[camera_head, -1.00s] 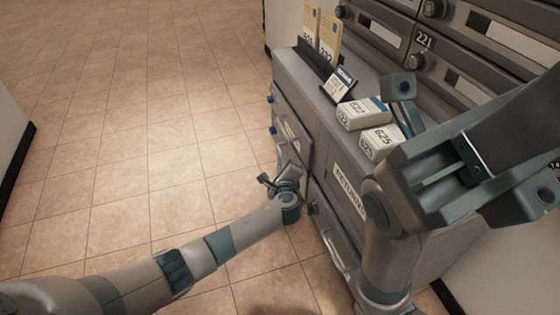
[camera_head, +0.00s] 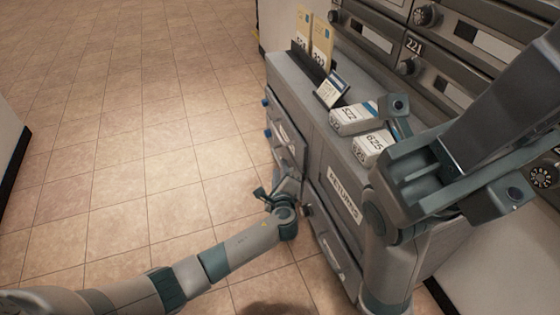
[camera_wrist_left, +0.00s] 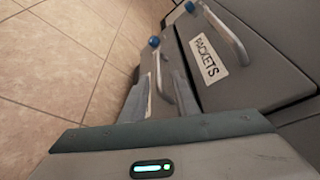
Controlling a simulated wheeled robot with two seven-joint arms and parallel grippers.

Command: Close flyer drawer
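My left gripper (camera_head: 272,192) is low in front of the grey cabinet's left drawer column in the head view. Its two fingers are apart. In the left wrist view the fingers (camera_wrist_left: 160,98) stand on both sides of a bar handle (camera_wrist_left: 158,72); I cannot tell if they touch it. A drawer front labelled PACKETS (camera_wrist_left: 208,58) is to the right, with its own handle. The upper left drawer front (camera_head: 286,133) shows in the head view. No flyer label is readable.
The grey cabinet (camera_head: 300,88) carries two numbered white boxes (camera_head: 352,118), a small card and yellow envelopes (camera_head: 321,45). A RETURNS front (camera_head: 343,198) is right of the drawers. Wall mailboxes (camera_head: 450,45) stand behind. The tiled floor (camera_head: 130,120) at left is clear.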

